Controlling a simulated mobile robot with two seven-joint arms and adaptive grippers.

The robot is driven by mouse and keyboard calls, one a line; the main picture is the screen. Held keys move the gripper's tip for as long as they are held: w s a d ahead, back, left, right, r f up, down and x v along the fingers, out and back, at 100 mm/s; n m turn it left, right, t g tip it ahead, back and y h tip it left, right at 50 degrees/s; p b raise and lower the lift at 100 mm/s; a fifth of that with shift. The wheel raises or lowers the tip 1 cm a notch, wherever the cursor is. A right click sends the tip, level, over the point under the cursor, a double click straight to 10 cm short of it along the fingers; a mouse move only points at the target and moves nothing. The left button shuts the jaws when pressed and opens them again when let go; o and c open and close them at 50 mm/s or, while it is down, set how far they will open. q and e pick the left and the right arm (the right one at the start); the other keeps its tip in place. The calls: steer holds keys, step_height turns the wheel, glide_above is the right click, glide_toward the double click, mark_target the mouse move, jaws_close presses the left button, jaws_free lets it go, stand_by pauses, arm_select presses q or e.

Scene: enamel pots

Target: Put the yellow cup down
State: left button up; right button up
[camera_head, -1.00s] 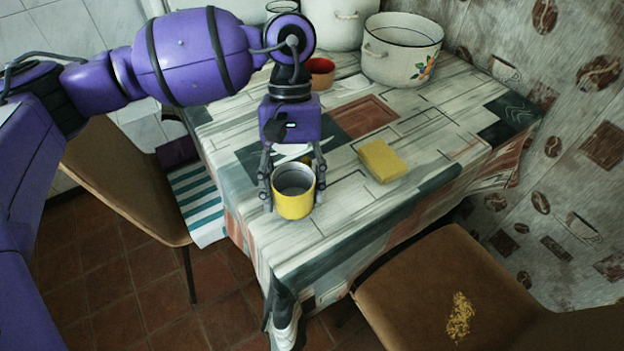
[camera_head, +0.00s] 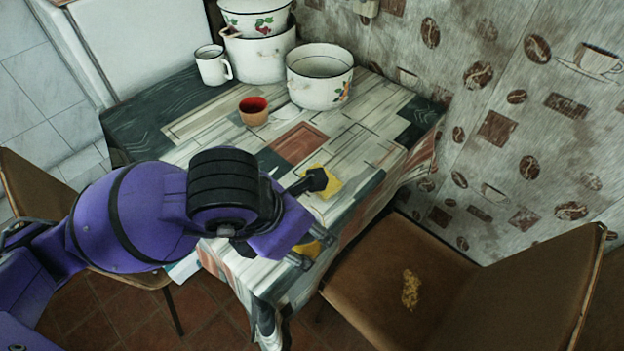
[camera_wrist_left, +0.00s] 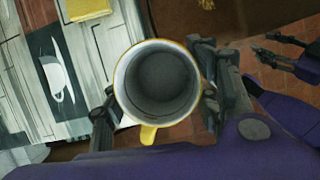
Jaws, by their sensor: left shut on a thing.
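The yellow cup (camera_head: 311,249) is mostly hidden behind my left arm in the head view, near the table's front right edge. In the left wrist view the cup (camera_wrist_left: 157,84) shows from above, empty and grey inside, its handle toward the bottom of the picture. My left gripper (camera_wrist_left: 157,108) is shut on it, one finger on each side. In the head view this gripper (camera_head: 302,254) is partly covered by its own wrist. I cannot tell whether the cup touches the table. Part of my right gripper (camera_wrist_left: 268,48) shows at the wrist view's right; its opening is unclear.
A yellow sponge (camera_head: 333,182) lies on the table (camera_head: 355,135), partly covered by my arm. A red-brown bowl (camera_head: 253,117), a white mug (camera_head: 212,67) and white pots (camera_head: 319,88) stand farther back. A brown chair (camera_head: 385,275) is at the right. The table's middle right is clear.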

arm_select(q)
steer(key=shift+r, duration=0.25)
steer(key=shift+n, duration=0.3)
steer(key=w+a+f+b, duration=0.1)
steer(key=w+a+f, duration=0.3)
steer(key=w+a+f+b, duration=0.2)
steer(key=w+a+f, duration=0.2)
steer(key=a, duration=0.1)
steer(key=shift+w, duration=0.25)
steer(key=shift+w+a+f, duration=0.35)
steer(key=shift+w+f, duration=0.1)
steer(key=shift+f, duration=0.25)
step_height(320, 180, down, 4)
steer(key=shift+w+a+r, duration=0.1)
steer(key=shift+w+r, duration=0.05)
steer(key=shift+r, duration=0.1)
arm_select(e)
steer(key=f, duration=0.2)
steer(key=shift+s+f, duration=0.35)
steer(key=shift+f, duration=0.05)
steer(key=shift+s, duration=0.1)
